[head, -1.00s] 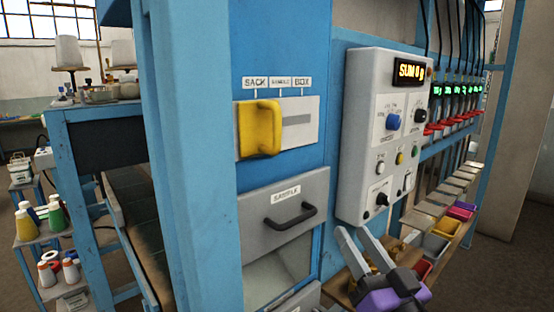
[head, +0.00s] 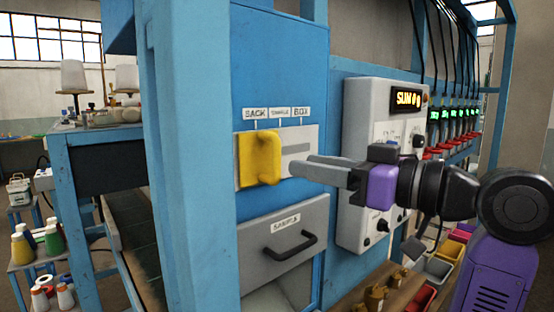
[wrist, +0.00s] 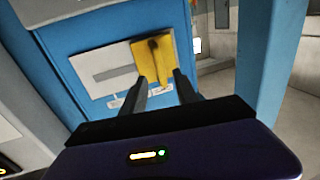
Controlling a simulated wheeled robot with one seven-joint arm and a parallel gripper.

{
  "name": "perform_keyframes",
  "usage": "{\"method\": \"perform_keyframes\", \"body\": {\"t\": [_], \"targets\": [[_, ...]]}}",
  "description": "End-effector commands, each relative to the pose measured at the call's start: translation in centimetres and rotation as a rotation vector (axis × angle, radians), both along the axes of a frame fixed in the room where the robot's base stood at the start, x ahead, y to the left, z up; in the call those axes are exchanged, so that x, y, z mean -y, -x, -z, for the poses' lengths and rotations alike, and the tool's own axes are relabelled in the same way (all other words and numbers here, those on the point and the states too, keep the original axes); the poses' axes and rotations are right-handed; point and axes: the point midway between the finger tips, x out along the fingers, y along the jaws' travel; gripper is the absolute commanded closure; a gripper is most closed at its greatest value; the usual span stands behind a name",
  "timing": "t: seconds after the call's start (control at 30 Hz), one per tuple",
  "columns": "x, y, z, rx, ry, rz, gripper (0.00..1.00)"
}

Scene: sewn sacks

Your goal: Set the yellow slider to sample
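The yellow slider (head: 260,158) sits at the left end of its pale plate (head: 300,147), under the SACK label (head: 256,113). The sample label (head: 280,112) is in the middle and the BOX label (head: 301,112) at the right. My gripper (head: 300,165) is raised just right of the slider, its fingers pointing left towards it. In the wrist view the slider (wrist: 153,62) lies ahead of the fingertips (wrist: 157,85), which stand apart with a gap between them. I cannot tell whether they touch the slider; nothing is held.
A grey drawer marked SAMPLE (head: 284,245) with a black handle is below the slider. A control box (head: 365,150) with a lit display stands to the right, partly behind my arm. A blue post (head: 185,160) stands at the left.

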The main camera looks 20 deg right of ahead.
Motion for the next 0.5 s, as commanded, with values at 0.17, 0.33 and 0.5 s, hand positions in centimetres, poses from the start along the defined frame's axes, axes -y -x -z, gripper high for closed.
{"method": "perform_keyframes", "body": {"t": [0.17, 0.33, 0.5], "targets": [[-1.3, -1.9, -0.1, -0.004, 0.000, -0.006, 0.64], [-2.5, -4.3, -0.1, -0.004, -0.001, -0.003, 0.64], [-3.4, -5.9, -0.1, -0.003, -0.001, -0.002, 0.64]]}}
